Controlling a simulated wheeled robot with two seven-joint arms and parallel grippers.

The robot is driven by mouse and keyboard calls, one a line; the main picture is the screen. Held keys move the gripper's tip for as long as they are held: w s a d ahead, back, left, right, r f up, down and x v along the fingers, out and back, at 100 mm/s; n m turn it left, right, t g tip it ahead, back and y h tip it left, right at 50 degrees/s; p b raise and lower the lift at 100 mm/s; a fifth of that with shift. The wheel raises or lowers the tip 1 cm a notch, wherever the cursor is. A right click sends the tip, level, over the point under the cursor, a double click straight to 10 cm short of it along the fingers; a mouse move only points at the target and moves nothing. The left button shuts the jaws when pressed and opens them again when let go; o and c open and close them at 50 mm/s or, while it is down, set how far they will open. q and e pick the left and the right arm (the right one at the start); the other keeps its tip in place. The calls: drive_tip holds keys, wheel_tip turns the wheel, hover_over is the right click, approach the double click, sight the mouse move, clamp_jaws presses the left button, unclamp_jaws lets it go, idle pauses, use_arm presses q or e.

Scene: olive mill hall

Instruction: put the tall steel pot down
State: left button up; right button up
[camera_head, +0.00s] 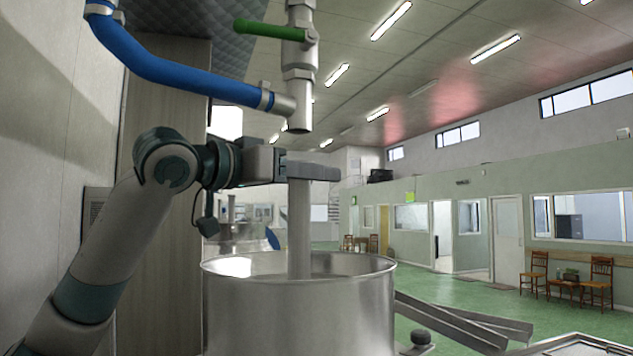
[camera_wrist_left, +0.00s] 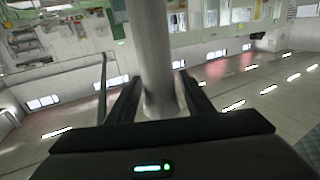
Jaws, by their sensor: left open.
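The tall steel pot (camera_head: 300,318) is a wide, shiny open-topped cylinder at the bottom centre of the head view. Its base is out of frame, so what it rests on is hidden. A slim grey upright post (camera_head: 300,228) rises out of its mouth; the near wall hides the post's lower end. My left gripper (camera_head: 312,172) reaches in from the left above the pot, at the top of the post. In the left wrist view the post (camera_wrist_left: 152,55) stands between my open fingers; I cannot tell whether they touch it. My right gripper is out of view.
A steel spout (camera_head: 299,115) with a green valve handle (camera_head: 270,30) and a blue hose (camera_head: 165,68) hangs just above my left gripper. Metal rails (camera_head: 465,325) lie right of the pot. Green floor (camera_head: 500,285) is open toward chairs (camera_head: 600,280) at the far wall.

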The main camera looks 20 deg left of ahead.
use_arm(q)
drive_tip(key=b+v, duration=0.4)
drive_tip(key=v, duration=0.6)
drive_tip(key=shift+s+a+b, duration=0.25)
drive_tip(key=shift+s+b, duration=0.05)
